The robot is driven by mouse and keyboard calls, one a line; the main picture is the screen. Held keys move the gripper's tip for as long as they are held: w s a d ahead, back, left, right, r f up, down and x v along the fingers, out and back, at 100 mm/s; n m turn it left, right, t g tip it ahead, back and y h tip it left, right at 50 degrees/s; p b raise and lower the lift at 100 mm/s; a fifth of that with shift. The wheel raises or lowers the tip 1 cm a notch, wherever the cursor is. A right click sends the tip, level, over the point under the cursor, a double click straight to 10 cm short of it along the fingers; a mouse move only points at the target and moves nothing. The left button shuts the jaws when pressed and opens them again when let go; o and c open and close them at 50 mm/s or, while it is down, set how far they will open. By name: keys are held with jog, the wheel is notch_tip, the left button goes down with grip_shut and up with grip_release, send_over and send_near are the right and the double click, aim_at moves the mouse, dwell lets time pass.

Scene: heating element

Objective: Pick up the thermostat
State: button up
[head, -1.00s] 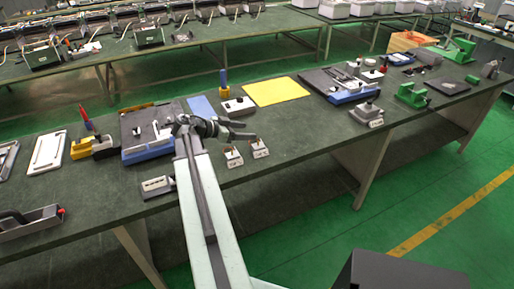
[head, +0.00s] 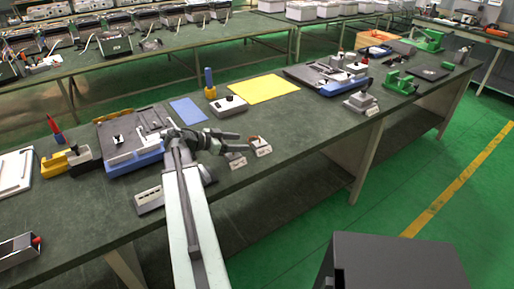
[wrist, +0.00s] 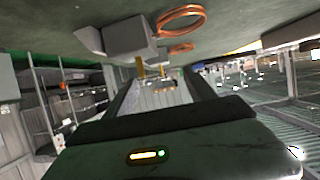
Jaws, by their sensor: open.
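Two small pale blocks lie near the table's front edge in the head view: a right one (head: 262,147) and a left one (head: 237,161). The wrist view shows a grey block (wrist: 128,38) with copper rings (wrist: 181,22) and yellow prongs close ahead of my gripper. I cannot tell for sure which is the thermostat. My gripper (head: 239,143) is open and empty, just left of the right block and above the left one. In the wrist view my gripper (wrist: 160,88) has its fingers apart, with the grey block beyond them.
A blue-based fixture (head: 130,148) stands left of my arm. A white block with a black knob (head: 229,105) and a yellow sheet (head: 264,89) lie behind. A grey switch-like block (head: 149,199) sits by the front edge.

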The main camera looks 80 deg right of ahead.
aim_at(260, 143)
jog(key=b+x, duration=0.1)
jog(key=x, duration=0.2)
jog(key=shift+s, duration=0.2)
jog(key=b+x, duration=0.2)
jog(key=x, duration=0.3)
jog(key=shift+w+f, duration=0.15)
grip_shut()
